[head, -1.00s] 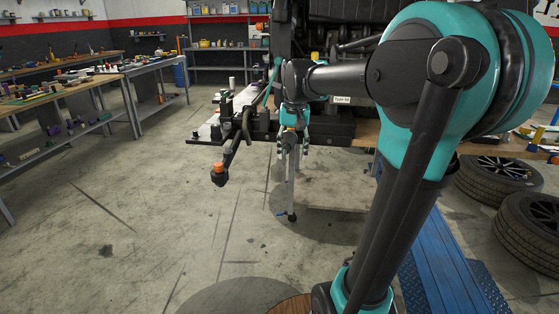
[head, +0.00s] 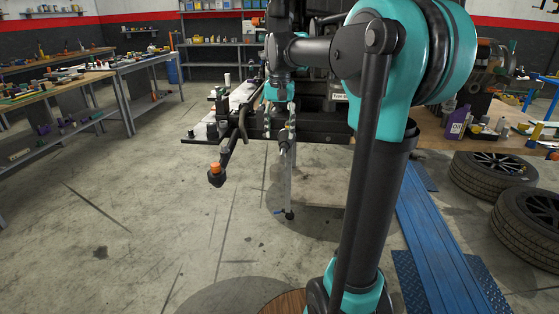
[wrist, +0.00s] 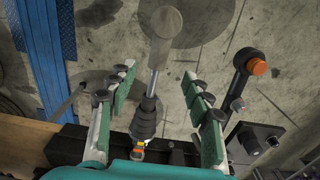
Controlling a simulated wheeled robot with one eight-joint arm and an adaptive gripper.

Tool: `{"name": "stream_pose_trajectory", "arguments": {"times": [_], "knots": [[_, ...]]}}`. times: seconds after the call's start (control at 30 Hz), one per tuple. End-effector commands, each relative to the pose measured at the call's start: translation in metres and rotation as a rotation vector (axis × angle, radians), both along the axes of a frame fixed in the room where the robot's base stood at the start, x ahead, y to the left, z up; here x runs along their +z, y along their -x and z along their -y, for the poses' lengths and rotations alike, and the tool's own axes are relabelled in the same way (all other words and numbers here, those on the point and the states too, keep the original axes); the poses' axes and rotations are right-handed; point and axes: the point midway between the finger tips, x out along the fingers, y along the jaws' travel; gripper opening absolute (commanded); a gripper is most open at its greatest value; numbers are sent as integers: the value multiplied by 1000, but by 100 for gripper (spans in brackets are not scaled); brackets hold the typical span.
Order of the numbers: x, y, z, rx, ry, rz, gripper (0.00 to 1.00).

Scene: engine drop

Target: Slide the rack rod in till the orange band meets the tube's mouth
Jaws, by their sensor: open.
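A small orange and yellow band (wrist: 139,146) shows beyond the bellows, partly hidden by my gripper's body. The tube's mouth cannot be made out.
A black arm with an orange cap (head: 215,168) juts out left of the rod and also shows in the wrist view (wrist: 258,67). Blue ramps (head: 435,235) and tyres (head: 490,178) lie at right. Workbenches (head: 160,58) stand at left. Open floor lies in front.

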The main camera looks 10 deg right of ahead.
Motion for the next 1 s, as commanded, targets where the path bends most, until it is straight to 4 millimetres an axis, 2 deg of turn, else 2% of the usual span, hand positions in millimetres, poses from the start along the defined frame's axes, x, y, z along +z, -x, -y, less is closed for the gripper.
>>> {"name": "stream_pose_trajectory", "arguments": {"times": [0.3, 0.5, 0.7, 1.0], "knots": [[-64, 0, 0, 0, 0, 0, 50], [-94, 0, 0, 0, 0, 0, 50], [-109, 0, 0, 0, 0, 0, 50], [-111, 0, 0, 0, 0, 0, 50]]}}
